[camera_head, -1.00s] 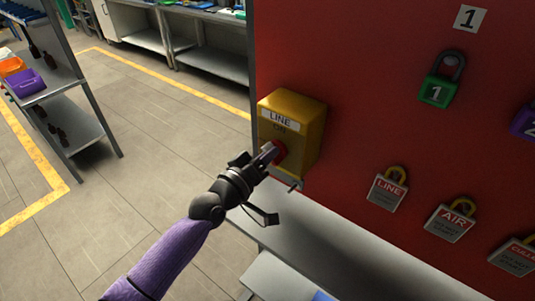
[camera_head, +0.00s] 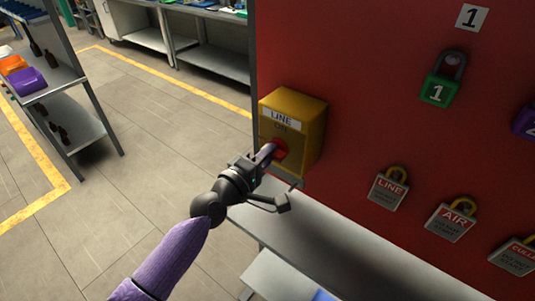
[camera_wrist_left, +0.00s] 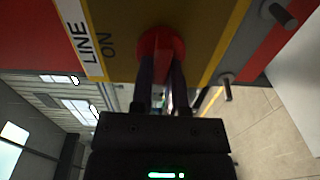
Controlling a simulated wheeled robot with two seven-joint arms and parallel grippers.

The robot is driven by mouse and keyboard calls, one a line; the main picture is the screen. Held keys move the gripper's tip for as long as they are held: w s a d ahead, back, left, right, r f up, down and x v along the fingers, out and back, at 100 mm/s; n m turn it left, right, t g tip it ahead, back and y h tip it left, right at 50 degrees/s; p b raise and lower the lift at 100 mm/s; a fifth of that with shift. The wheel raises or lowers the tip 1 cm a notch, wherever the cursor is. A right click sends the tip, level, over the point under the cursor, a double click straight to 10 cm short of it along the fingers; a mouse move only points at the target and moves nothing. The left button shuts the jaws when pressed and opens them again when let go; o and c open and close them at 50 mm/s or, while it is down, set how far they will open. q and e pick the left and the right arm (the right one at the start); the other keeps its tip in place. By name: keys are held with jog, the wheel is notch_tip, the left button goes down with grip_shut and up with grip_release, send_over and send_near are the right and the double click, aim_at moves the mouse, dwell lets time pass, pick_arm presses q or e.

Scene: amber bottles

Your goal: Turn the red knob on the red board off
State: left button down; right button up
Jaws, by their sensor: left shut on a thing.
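The red knob (camera_head: 280,149) sits on the front of a yellow box (camera_head: 309,121) labelled LINE, with ON below it. The box is fixed to the red board (camera_head: 365,70). My left gripper (camera_head: 268,154) reaches the knob from the front and is shut on it. In the left wrist view the red knob (camera_wrist_left: 160,45) lies at the ends of the two dark fingers (camera_wrist_left: 162,70), and the yellow face shows around it. The fingertips hide part of the knob. My right gripper is in neither view.
A green padlock (camera_head: 440,82) and tagged padlocks, LINE (camera_head: 388,189) and AIR (camera_head: 450,222) among them, hang on the board. A grey ledge (camera_head: 330,245) runs below. A shelf (camera_head: 60,85) with bottles and bins stands left, with open floor between.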

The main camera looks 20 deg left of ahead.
pick_arm(q)
jog(key=shift+n, duration=0.4)
jog(key=c, duration=0.6)
grip_release()
jog(key=b+v, duration=0.1)
jog(key=v, duration=0.9)
